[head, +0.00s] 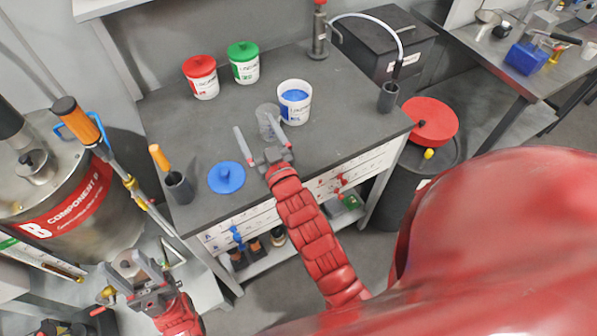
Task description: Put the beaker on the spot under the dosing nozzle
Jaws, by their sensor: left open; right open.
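A clear grey beaker (266,112) stands on the dark workbench (330,130), left of an open white tub of blue material. My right gripper (254,123) is open at the beaker, one finger left of it and the other overlapping its right side in the picture. I cannot tell whether the fingers touch it. My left gripper (122,262) is open and empty at the lower left, away from the beaker. A thin hose (378,22) arches from a pump (319,35) to a dark cup (388,97). I cannot make out a marked spot under a nozzle.
On the bench are the blue tub (294,105), a red-lidded tub (201,79), a green-lidded tub (243,65), a blue lid (227,178) and a holder with an orange-handled tool (179,186). A steel drum (68,205) stands left. The bench middle-right is clear.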

